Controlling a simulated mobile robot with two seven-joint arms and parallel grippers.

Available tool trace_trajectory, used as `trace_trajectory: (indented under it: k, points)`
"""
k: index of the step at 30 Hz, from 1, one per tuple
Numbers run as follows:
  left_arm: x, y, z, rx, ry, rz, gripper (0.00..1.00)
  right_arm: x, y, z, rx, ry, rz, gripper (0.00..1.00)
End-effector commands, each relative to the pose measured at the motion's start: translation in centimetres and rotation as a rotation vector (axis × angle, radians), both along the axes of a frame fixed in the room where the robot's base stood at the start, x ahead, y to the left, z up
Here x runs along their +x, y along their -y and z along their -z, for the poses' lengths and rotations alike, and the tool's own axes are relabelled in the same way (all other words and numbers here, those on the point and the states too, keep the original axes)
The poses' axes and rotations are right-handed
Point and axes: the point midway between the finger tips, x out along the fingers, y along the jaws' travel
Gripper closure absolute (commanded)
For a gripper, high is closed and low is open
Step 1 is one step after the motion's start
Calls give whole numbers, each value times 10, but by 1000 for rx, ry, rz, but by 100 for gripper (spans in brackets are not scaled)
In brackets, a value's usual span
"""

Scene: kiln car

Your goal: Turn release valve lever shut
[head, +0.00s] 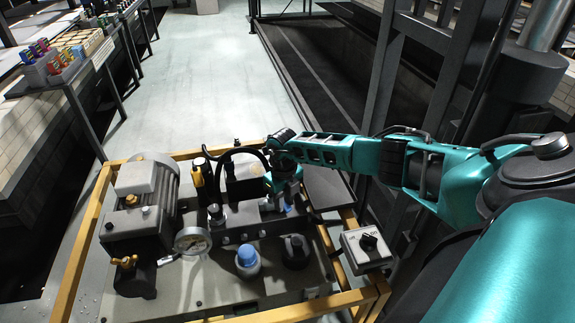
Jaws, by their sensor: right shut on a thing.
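The hydraulic power unit (225,270) stands in front of me inside a yellow frame. Its valve block (236,228) sits in the middle, with a round pressure gauge (192,241) at its left. My right arm reaches in from the right, and my right gripper (281,192) points down at the right end of the valve block. It is shut on the release valve lever there. The fingers and hand hide most of the lever, so its angle cannot be told. My left gripper is not in view.
A grey motor (145,215) fills the unit's left side. A blue-topped cap (247,259) and a black cap (295,250) stand in front of the block. A switch box (366,248) is at the right. The yellow frame (88,235) surrounds all this. Pale floor (200,80) lies clear behind.

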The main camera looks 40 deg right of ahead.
Motion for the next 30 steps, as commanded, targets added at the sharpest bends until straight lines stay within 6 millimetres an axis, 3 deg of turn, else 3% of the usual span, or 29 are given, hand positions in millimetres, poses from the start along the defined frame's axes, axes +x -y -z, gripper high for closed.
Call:
trace_trajectory:
  k: [6,15,30]
  points:
    - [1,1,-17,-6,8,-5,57,2,-12,-3,0,0,192,100]
    - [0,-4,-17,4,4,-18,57,6,-23,-2,0,0,392,100]
    - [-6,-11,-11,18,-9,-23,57,8,-28,0,0,0,500,100]
